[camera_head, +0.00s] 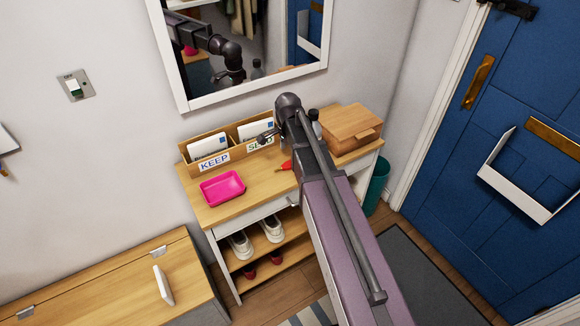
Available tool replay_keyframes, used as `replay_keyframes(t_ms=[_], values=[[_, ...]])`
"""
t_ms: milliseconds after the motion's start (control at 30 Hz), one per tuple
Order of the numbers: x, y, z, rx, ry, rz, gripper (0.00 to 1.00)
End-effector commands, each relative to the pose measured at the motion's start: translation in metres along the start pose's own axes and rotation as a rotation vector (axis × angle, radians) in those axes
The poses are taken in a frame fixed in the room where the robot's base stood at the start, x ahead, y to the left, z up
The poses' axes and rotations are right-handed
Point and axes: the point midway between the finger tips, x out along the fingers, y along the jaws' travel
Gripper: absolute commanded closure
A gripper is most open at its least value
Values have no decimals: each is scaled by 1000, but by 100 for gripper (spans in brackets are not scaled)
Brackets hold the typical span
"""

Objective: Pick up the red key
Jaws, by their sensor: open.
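The red key (286,165) is a small red shape lying on the wooden top of the console (258,183), just left of my arm. Its right side is close to the arm's outline and may be partly hidden. My gripper (267,136) shows as a small dark shape at the far end of my arm, in front of the letter holder and above the console top. It is open, with nothing seen in it, and appears apart from the key. Its fingers are too small to make out clearly.
A pink tray (222,188) sits left of the key. A letter holder (187,153) labelled KEEP stands behind, a wooden box (350,128) to the right, with a dark bottle (314,116) beside it. A mirror (250,84) hangs above. Shoes (272,230) stand on shelves below.

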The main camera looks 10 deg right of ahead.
Motion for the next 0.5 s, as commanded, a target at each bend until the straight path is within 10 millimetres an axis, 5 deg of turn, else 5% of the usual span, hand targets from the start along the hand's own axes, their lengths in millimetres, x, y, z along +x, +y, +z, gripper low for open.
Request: replay_keyframes(t_ms=[500], values=[[13,0,0,-1,0,0,14]])
